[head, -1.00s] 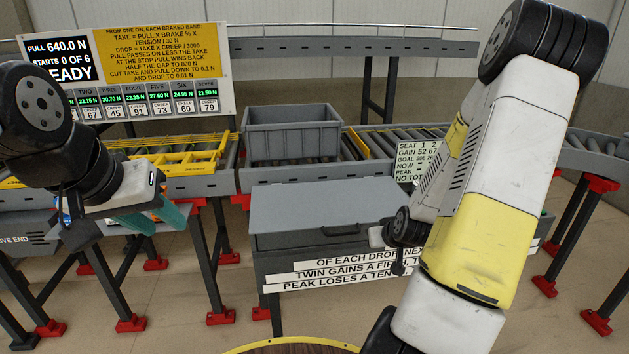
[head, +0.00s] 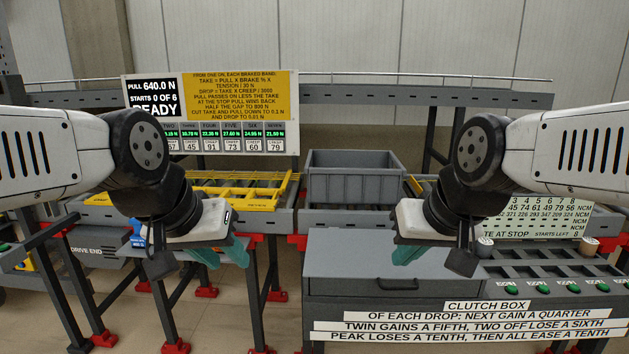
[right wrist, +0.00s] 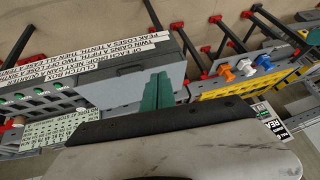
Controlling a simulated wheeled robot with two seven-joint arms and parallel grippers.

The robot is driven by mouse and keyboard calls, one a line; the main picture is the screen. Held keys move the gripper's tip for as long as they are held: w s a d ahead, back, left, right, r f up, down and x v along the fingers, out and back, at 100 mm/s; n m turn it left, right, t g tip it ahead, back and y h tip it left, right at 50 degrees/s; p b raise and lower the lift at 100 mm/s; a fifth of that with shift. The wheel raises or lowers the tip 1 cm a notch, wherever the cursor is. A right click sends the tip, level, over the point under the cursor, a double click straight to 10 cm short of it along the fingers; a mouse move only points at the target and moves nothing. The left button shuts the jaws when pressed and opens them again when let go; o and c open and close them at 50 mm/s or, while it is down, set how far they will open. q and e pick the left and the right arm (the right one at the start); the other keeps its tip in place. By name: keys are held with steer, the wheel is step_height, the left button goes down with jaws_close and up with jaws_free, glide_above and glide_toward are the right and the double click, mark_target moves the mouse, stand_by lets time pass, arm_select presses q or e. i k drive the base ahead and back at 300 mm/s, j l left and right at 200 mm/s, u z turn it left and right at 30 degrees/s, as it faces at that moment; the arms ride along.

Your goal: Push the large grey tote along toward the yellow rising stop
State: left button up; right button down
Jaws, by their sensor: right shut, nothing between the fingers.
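The large grey tote (head: 355,186) stands upright on the roller conveyor behind the grey clutch box, right of centre in the head view. A yellow piece (head: 414,185) shows on the conveyor just right of the tote; I cannot tell for sure if it is the rising stop. My left gripper (head: 225,254) hangs in front of the conveyor, left of the tote and apart from it; its opening is unclear. My right gripper (head: 405,254) is shut and empty, nearer than the tote and to its right. Its teal fingers (right wrist: 157,92) show together in the right wrist view.
The grey clutch box (head: 375,268) stands in front of the tote, with a slotted panel to its right. Yellow frames (head: 240,190) lie on the conveyor left of the tote. A sign board (head: 238,90) stands behind, and a rail runs along the back.

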mark_target(334, 176)
steer(key=i+j, duration=0.85)
steer(key=i+j+u, duration=0.1)
steer(key=i+j, duration=0.75)
steer(key=i, duration=0.15)
